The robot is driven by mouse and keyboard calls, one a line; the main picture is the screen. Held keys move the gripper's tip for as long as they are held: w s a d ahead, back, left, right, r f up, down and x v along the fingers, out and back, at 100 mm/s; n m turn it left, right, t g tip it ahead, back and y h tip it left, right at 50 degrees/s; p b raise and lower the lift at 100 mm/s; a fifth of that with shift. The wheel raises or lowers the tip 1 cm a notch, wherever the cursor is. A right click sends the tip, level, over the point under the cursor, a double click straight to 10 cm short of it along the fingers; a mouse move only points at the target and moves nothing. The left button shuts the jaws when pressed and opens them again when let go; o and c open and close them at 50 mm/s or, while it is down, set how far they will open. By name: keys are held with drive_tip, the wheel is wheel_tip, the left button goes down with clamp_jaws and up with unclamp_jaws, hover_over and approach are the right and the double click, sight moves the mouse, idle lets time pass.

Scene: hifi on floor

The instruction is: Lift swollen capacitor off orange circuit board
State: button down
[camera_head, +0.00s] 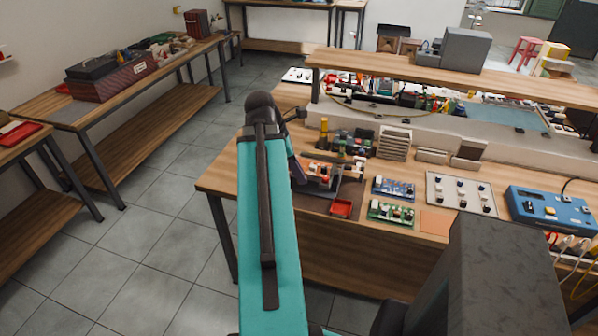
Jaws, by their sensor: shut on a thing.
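The orange circuit board (318,173) lies on a dark mat (300,203) on the wooden workbench, with small dark and pale parts on it. My teal arm reaches up from the bottom of the view, and its dark wrist bends down at the board's left edge. My gripper (304,178) is at the board's left side, small and partly hidden by my arm. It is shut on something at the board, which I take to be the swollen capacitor. The capacitor is too small and covered to make out, and I cannot tell whether it touches the board.
A blue board (393,187) and a green board (391,212) lie to the right, then a white switch panel (460,194) and a blue instrument (550,211). Bottles and small parts stand behind. Floor is clear at left.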

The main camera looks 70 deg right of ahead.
drive_tip(key=shift+r+p, duration=0.9)
drive_tip(key=shift+r, duration=0.1)
